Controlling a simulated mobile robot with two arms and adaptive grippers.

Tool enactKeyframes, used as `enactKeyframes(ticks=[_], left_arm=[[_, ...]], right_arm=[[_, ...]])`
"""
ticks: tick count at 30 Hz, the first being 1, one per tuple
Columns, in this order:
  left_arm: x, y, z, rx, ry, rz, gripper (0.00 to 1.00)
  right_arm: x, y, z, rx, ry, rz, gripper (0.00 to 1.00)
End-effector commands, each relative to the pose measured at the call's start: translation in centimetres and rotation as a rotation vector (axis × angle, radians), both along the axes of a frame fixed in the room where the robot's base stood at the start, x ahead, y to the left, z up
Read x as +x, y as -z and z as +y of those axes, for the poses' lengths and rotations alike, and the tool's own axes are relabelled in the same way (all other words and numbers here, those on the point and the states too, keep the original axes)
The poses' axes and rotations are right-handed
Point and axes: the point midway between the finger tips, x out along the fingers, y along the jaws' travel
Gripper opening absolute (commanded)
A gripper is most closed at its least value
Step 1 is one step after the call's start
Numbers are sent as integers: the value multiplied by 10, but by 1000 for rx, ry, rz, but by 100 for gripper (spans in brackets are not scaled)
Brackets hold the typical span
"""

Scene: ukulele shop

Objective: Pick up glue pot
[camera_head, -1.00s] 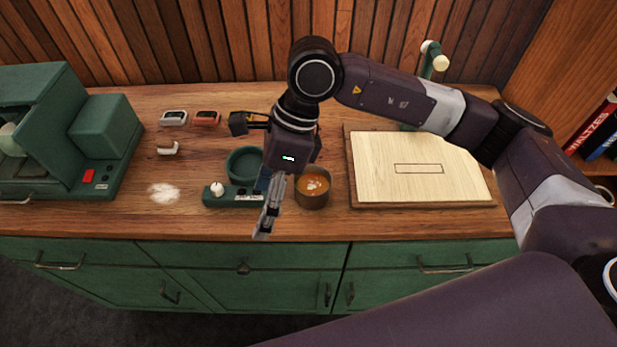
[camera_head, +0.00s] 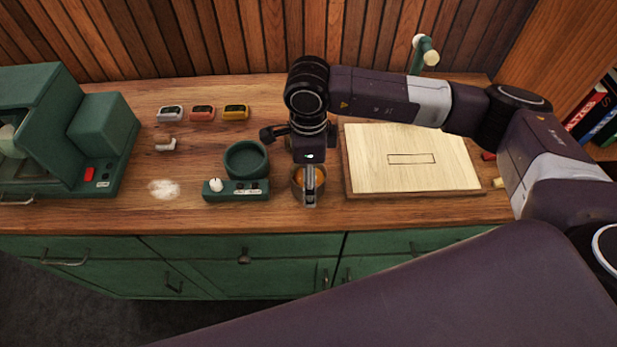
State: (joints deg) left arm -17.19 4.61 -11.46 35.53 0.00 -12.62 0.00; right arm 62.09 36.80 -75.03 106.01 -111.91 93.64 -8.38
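The glue pot (camera_head: 297,189) is a small metal pot with amber contents, standing on the wooden counter right of the green warmer. My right gripper (camera_head: 309,197) points down over it and hides its middle. The fingers overlap the pot in this view, and I cannot tell whether they touch it or how far apart they are. My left gripper does not show.
The green warmer (camera_head: 236,192) with its round well (camera_head: 247,160) stands left of the pot. A pale wooden panel on a board (camera_head: 413,195) lies to the right. A green machine (camera_head: 55,130) is at far left. Three small coloured items, including a red one (camera_head: 202,114), sit at the back.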

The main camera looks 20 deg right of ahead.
Motion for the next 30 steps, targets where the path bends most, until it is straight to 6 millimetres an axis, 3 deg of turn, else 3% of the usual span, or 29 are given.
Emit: enactKeyframes(ticks=[5,20,30], left_arm=[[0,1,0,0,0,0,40],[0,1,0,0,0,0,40],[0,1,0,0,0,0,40]], right_arm=[[0,1,0,1,0,0,78],[0,0,0,1,0,0,24],[1,-2,1,2,0,-2,23]])
